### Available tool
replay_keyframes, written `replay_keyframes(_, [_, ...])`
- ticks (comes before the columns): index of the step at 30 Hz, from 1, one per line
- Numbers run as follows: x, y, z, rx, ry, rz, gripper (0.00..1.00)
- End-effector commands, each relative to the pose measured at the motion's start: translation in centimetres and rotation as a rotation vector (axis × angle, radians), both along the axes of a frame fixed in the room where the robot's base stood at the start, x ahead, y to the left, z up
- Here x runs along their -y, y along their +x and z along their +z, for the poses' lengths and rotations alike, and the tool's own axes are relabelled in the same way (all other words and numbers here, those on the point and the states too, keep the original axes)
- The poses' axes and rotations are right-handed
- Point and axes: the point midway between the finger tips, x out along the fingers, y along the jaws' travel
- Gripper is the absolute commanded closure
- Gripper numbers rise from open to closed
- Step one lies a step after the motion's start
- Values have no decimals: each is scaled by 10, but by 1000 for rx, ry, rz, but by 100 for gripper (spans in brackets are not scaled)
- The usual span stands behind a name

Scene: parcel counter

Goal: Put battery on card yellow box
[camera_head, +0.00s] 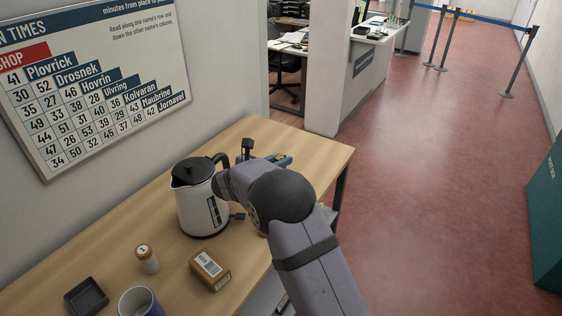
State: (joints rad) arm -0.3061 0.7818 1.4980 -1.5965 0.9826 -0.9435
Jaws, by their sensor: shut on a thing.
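A small white cylinder with an orange band and a "1" on its top (147,258), which looks like the battery, stands upright on the wooden table. To its right lies a brown-yellow card box (210,270) with a white label. They are apart, and nothing lies on the box. My gripper (228,184) is at the right side of the white kettle (197,206), over its black handle. It appears shut on that handle, though my wrist hides most of the jaws. The kettle looks upright.
A dark square tray (86,297) and a mug (140,304) stand at the table's near left.

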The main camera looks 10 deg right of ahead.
Motion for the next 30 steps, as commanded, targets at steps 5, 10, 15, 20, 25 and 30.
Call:
replay_keyframes(5, [0, 0, -8, 2, 1, 0, 100])
replay_keyframes(10, [0, 0, -8, 3, 0, 0, 100])
replay_keyframes(15, [0, 0, -12, 2, 1, 0, 100])
replay_keyframes(20, [0, 0, -11, 1, 0, 0, 64])
replay_keyframes(25, [0, 0, -11, 1, 0, 0, 64])
replay_keyframes(30, [0, 0, -8, 2, 0, 1, 64])
